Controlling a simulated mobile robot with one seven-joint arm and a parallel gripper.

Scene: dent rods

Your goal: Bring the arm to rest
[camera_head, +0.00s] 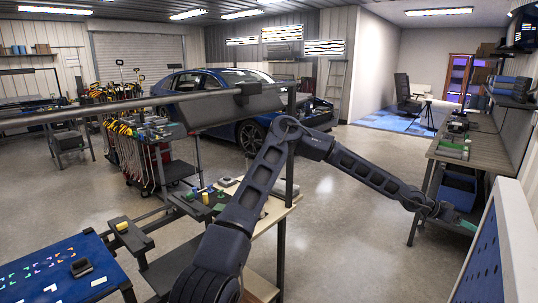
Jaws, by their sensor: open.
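My arm rises from the bottom middle, bends at an elbow near the picture's centre and reaches out to the right. My gripper (451,214) is at its far end, small in the picture, in front of the lower part of the right-hand workbench. It is open, and I see nothing held in it. Its fingers are too small to make out clearly. Whether it touches the bench frame or the green item close by, I cannot tell.
A workbench (467,148) with a blue bin (458,188) below runs along the right. A blue-topped table (50,268) is at lower left. A cart with rods (125,135) stands at left, a blue car (240,120) behind. The concrete floor (365,235) right of centre is clear.

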